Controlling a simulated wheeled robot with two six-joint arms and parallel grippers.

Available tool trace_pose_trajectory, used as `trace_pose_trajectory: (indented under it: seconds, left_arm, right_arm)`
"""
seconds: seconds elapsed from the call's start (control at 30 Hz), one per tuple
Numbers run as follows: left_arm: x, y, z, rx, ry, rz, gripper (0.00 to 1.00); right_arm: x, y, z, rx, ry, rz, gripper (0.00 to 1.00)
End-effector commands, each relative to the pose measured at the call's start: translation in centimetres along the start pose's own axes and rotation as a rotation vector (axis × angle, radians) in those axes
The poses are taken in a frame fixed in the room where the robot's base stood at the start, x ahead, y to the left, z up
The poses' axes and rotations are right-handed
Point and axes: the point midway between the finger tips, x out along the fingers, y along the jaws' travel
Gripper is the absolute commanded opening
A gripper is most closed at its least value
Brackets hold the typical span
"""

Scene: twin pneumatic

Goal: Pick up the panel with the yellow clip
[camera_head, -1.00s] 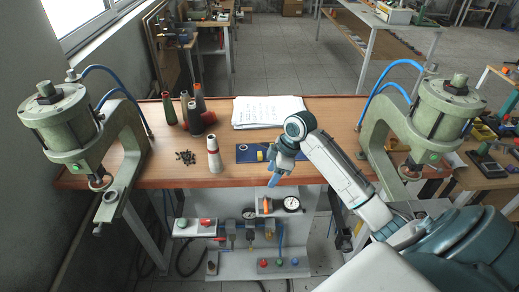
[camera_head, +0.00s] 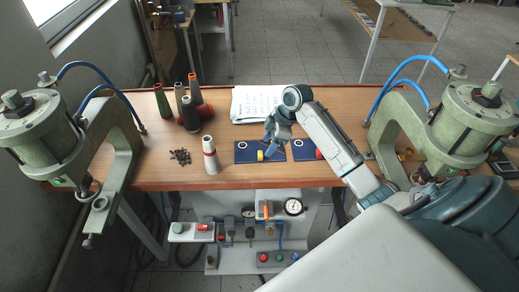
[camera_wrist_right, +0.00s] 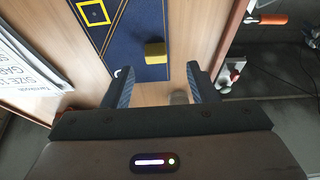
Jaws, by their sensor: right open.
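The panel with the yellow clip is a flat dark blue plate (camera_head: 246,154) lying near the front of the wooden table. Its yellow clip (camera_head: 261,156) sits near its front right side. In the right wrist view the blue panel (camera_wrist_right: 127,45) lies beyond the fingers, with the yellow clip (camera_wrist_right: 155,53) roughly in line with the gap between them. My right gripper (camera_head: 271,152) is open and empty over the right part of this panel, partly covering it in the head view. The fingers (camera_wrist_right: 161,82) look apart from the clip. My left gripper is not seen.
A second blue panel with a red clip (camera_head: 319,155) lies to the right. A white cone (camera_head: 210,157), dark screws (camera_head: 180,156) and several spools (camera_head: 190,115) stand or lie left. Papers (camera_head: 256,101) lie behind. Green presses flank the table, left (camera_head: 45,135) and right (camera_head: 465,125).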

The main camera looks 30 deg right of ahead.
Motion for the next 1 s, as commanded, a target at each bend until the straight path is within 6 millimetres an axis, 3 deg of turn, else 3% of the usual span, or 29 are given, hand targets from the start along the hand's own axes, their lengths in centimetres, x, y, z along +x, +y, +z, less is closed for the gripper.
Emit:
trace_pose_trajectory:
  seconds: [0.4, 0.67, 0.77, 0.93, 1.0]
  left_arm:
    - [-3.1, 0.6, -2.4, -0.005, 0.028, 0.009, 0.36]
    - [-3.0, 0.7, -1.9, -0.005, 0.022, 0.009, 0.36]
    - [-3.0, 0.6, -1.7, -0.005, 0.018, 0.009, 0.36]
    - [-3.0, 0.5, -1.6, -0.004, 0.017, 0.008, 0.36]
    - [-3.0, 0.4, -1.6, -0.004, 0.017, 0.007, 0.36]
  right_arm:
    - [4.7, 0.1, -0.4, 0.001, 0.001, -0.001, 0.53]
    - [5.3, 0.1, -0.2, 0.000, -0.001, 0.001, 0.53]
    - [5.3, 0.1, -0.2, 0.000, -0.001, 0.001, 0.39]
    - [5.3, 0.1, -0.2, 0.000, -0.001, 0.001, 0.06]
    - [5.3, 0.2, -0.2, -0.001, -0.001, 0.001, 0.04]
